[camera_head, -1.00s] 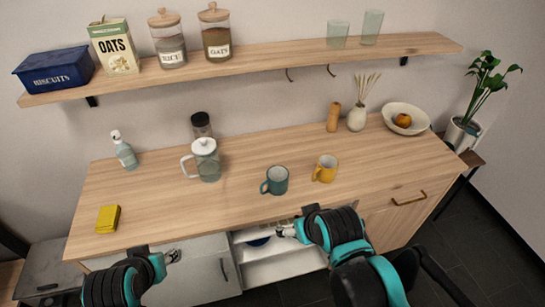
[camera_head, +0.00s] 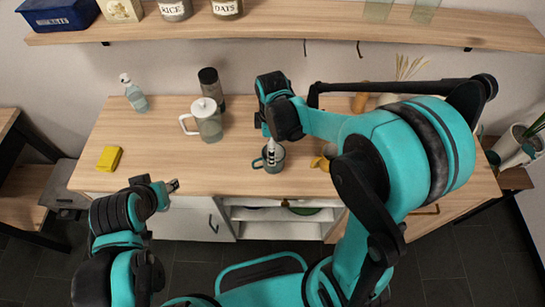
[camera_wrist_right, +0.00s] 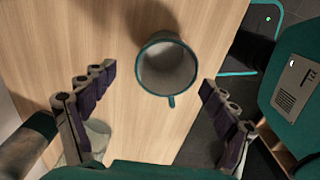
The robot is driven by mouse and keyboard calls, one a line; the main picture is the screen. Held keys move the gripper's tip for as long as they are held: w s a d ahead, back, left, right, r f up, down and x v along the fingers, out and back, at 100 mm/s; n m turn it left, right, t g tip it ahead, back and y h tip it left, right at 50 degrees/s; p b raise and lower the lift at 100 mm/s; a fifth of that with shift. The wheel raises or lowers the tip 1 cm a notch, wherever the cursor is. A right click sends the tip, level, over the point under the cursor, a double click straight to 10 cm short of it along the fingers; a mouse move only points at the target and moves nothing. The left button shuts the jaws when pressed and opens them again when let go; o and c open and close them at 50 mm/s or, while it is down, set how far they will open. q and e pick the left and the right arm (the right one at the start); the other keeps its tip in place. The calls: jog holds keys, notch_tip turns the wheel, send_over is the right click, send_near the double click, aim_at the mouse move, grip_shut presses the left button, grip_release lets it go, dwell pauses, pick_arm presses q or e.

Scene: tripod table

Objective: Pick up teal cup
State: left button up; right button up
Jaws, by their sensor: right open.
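The teal cup (camera_head: 270,160) stands upright on the wooden counter (camera_head: 165,165) near its front edge, its handle to the left in the head view. My right gripper (camera_head: 271,146) points down over the cup, hiding part of it. In the right wrist view the cup (camera_wrist_right: 168,67) shows from above, its handle pointing toward the gripper. The right fingers (camera_wrist_right: 158,95) are wide open and the cup is not held; it appears just beyond them. My left gripper (camera_head: 172,186) is at the counter's front edge, away from the cup; its fingers are too small to read.
A yellow mug (camera_head: 322,162) is just right of the teal cup, partly hidden by my right arm. The shelf (camera_head: 280,27) runs above.

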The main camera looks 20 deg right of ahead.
jog(key=f+b, duration=0.1)
jog(key=f, duration=0.3)
jog(key=f+b, duration=0.1)
jog(key=f, duration=0.1)
jog(key=shift+s+a+f+b, duration=0.1)
jog(key=shift+s+a+b, duration=0.05)
jog(key=shift+s+b, duration=0.2)
jog(key=c, duration=1.6)
jog(key=shift+r+p, duration=0.45)
jog(key=shift+r, duration=0.25)
notch_tip(320, 180, up, 3)
jog(key=shift+f+p, duration=0.1)
jog(key=shift+p, duration=0.6)
jog(key=s+d+r+p, duration=0.4)
jog(key=s+r, duration=0.3)
jog(key=s, duration=0.3)
jog(key=shift+s+d, duration=0.3)
jog(key=shift+d, duration=0.25)
